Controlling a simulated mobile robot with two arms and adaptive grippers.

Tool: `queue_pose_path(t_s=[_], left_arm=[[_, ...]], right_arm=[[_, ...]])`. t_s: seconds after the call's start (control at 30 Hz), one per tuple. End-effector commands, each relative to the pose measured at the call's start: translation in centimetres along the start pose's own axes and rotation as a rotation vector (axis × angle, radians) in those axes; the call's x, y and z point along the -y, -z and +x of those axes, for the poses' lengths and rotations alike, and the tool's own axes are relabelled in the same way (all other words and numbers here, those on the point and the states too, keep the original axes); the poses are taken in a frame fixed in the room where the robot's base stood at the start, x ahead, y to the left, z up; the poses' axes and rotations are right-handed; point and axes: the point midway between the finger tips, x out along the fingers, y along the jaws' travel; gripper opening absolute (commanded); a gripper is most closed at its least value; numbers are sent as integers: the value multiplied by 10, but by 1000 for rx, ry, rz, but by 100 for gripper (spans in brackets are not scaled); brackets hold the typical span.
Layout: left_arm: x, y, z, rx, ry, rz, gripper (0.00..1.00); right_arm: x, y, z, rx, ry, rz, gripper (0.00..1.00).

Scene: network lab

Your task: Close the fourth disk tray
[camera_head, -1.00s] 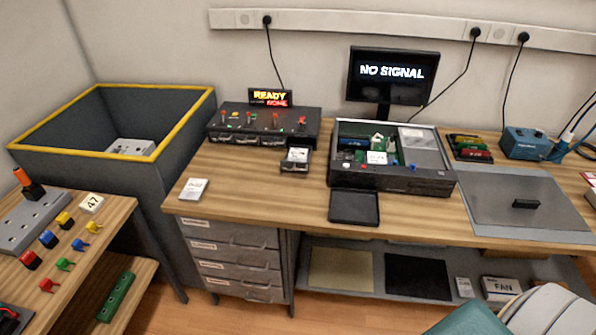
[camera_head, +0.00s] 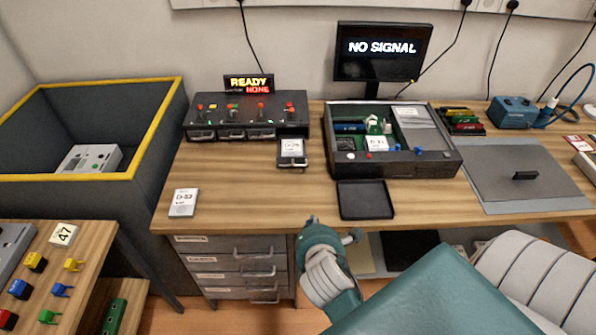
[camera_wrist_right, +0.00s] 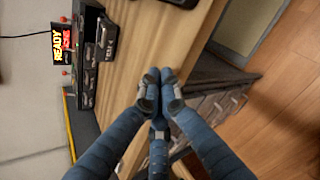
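The disk unit (camera_head: 247,118) is a dark box at the back left of the wooden bench, with several trays along its front. The fourth disk tray (camera_head: 291,153), at its right end, is pulled out toward me and carries a pale label. The tray also shows in the right wrist view (camera_wrist_right: 106,40), at upper left. My right gripper (camera_head: 328,232) is at the bench's front edge, well short of the tray. In the right wrist view its blue fingertips (camera_wrist_right: 158,82) meet with nothing between them. My left gripper is not in view.
An open chassis (camera_head: 440,165) stands right of the tray, with a black shallow tray (camera_head: 365,199) before it. A labelled white card (camera_head: 184,202) lies at the bench's left front. A sign (camera_head: 248,84) above the unit reads READY and NONE. Bench between gripper and disk tray is clear.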

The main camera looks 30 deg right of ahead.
Motion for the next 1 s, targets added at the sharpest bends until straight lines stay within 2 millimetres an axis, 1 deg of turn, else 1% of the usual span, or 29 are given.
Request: queue_pose_path(t_s=[0.1, 0.2, 0.3, 0.4, 0.57, 0.67, 0.77, 1.0], left_arm=[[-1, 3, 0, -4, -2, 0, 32], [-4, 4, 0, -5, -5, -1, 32], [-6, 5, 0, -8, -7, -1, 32], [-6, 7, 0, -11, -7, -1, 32], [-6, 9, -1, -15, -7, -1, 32], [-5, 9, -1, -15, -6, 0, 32], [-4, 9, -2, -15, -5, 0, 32], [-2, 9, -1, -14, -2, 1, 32]], right_arm=[[-15, -11, 6, 64, -38, -228, 0], [-27, -18, 9, 116, -61, -420, 0], [-38, -22, 12, 163, -75, -587, 0], [-45, -25, 13, 192, -81, -691, 0], [-49, -27, 19, 208, -83, -745, 0], [-51, -29, 30, 209, -83, -744, 0], [-54, -32, 49, 208, -83, -742, 0], [-62, -40, 100, 207, -83, -739, 0]])
